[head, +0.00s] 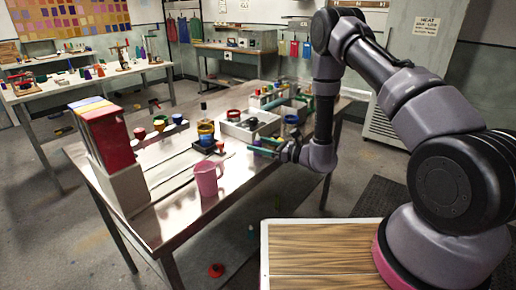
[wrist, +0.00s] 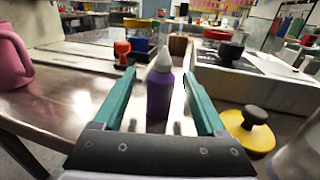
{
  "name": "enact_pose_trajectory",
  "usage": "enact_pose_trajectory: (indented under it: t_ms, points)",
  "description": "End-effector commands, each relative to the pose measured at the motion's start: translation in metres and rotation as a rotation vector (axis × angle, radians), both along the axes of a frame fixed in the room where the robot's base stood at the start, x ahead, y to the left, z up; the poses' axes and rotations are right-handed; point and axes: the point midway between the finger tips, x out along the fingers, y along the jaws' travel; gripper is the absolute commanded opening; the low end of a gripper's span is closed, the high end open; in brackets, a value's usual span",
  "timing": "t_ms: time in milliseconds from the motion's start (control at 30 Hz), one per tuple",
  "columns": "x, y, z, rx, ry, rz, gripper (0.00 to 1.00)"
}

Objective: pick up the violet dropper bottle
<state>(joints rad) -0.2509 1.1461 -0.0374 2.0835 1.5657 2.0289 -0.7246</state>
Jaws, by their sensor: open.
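The violet dropper bottle (wrist: 160,93) stands upright on the metal table in the wrist view, with a white conical tip. My gripper (wrist: 160,85) is open, its two teal fingers on either side of the bottle in the picture. I cannot tell how far between the fingers the bottle is. In the head view my gripper (head: 264,146) is low over the table's right edge, and a small violet patch of the bottle (head: 257,143) shows by the fingertips.
A pink mug (head: 207,178) stands to the left, also in the wrist view (wrist: 12,60). A yellow lid with a black knob (wrist: 247,128) is close to the right finger. A red-handled item (wrist: 122,52) stands behind the bottle.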

Motion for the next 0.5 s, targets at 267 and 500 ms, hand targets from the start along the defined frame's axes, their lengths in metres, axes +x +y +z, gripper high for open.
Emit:
enact_pose_trajectory:
  t_ms: [267,500]
  points:
    - [0.016,0.032,0.001,-0.001,-0.002,0.003,0.74]
    - [0.017,0.033,0.001,0.000,-0.001,0.002,0.74]
